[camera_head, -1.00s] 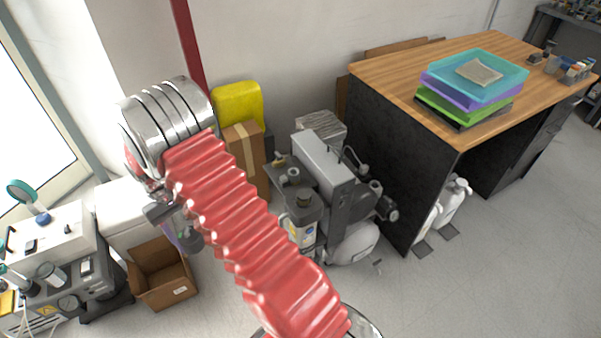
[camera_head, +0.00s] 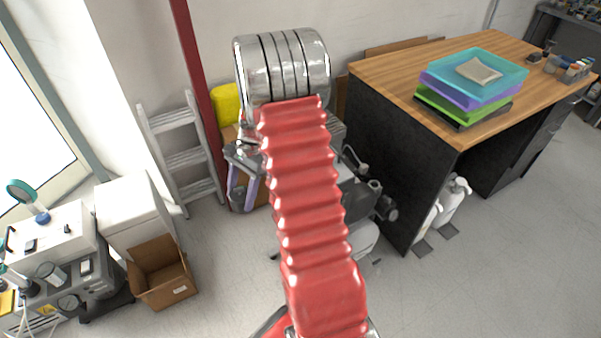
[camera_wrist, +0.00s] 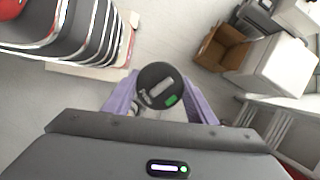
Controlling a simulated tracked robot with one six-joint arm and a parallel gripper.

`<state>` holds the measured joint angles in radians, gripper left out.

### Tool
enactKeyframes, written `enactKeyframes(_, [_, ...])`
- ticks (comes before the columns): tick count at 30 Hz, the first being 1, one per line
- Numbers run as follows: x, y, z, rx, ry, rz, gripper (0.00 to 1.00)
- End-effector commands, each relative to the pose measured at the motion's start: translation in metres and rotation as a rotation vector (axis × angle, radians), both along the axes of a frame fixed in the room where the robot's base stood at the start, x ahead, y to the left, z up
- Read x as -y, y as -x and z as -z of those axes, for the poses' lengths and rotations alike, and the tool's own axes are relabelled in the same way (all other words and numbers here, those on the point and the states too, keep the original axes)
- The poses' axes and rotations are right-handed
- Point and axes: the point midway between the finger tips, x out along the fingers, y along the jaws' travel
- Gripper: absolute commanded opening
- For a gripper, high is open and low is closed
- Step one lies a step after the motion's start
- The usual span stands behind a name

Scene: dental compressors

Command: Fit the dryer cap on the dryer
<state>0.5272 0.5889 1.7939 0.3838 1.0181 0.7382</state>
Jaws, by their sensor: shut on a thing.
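My gripper (camera_head: 241,203) has purple fingers and hangs at the left of my red arm in the head view. In the wrist view my gripper (camera_wrist: 160,98) is shut on a round, dark dryer cap (camera_wrist: 155,74) with a pale label and a green mark. The cap cannot be made out in the head view. The compressor unit (camera_head: 366,197) stands on the floor beside the desk, largely behind my arm. The dryer is hidden there by my arm.
A wooden-topped desk (camera_head: 415,80) with stacked trays (camera_head: 470,92) stands at the right. A ladder (camera_head: 185,155) leans by the red post. An open cardboard box (camera_head: 163,285) and a white cabinet (camera_head: 135,212) are at the left. Floor between box and compressor is clear.

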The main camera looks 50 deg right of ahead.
Motion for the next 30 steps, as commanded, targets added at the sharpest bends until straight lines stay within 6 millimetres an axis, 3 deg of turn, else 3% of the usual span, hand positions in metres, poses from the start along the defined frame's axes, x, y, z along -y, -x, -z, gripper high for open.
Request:
enactKeyframes(12, [0.112, 0.061, -0.037, 0.003, 0.002, 0.952, 0.26])
enactKeyframes(16, [0.139, 0.083, -0.046, 0.004, 0.002, 1.207, 0.26])
enactKeyframes(21, [0.157, 0.099, -0.052, 0.001, 0.001, 1.391, 0.26])
enactKeyframes(30, [0.161, 0.103, -0.053, 0.0, 0.001, 1.43, 0.26])
